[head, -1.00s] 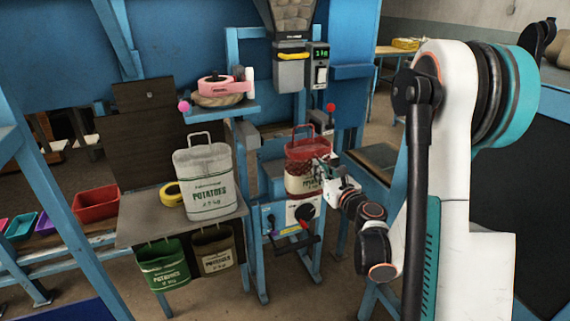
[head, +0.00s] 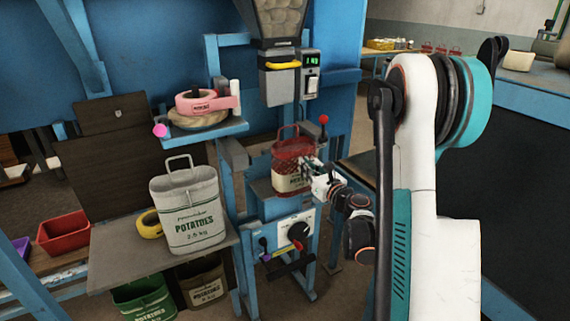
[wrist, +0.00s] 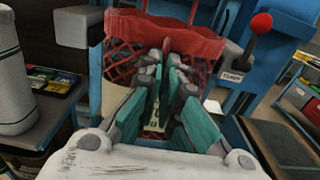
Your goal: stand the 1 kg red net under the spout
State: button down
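The red net (head: 293,155) has a red mesh top, a pale printed band and a raised handle. In the head view it is upright below the spout (head: 279,78), in front of the blue filling stand; whether its base touches the support is unclear. My gripper (head: 309,168) is at its right side, shut on it. In the wrist view the red net (wrist: 130,60) fills the space beyond my teal fingers (wrist: 166,75), which are close together against it. The exact pinch is partly hidden by the fingers.
A red-knobbed lever (wrist: 258,40) stands close to the net's right. A white potato sack (head: 190,215) stands on the shelf (head: 115,260) at left, beside yellow tape (head: 150,224). A pink tape dispenser (head: 203,102) sits above. Green and brown sacks hang below the shelf.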

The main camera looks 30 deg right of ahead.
jog(key=shift+w+a+f+b, duration=0.1)
jog(key=shift+w+f+b, duration=0.5)
jog(key=shift+w, duration=1.4)
jog(key=shift+w+a+f+b, duration=0.1)
jog(key=shift+w+f+b, duration=0.45)
jog(key=shift+w, duration=1.45)
jog(key=shift+w+a+f+b, duration=0.1)
jog(key=shift+w+f+b, duration=0.5)
jog(key=shift+w, duration=1.4)
jog(key=shift+d+f, duration=0.1)
jog(key=shift+f, duration=0.1)
jog(key=c, duration=1.8)
grip_release()
jog(key=shift+r, duration=0.2)
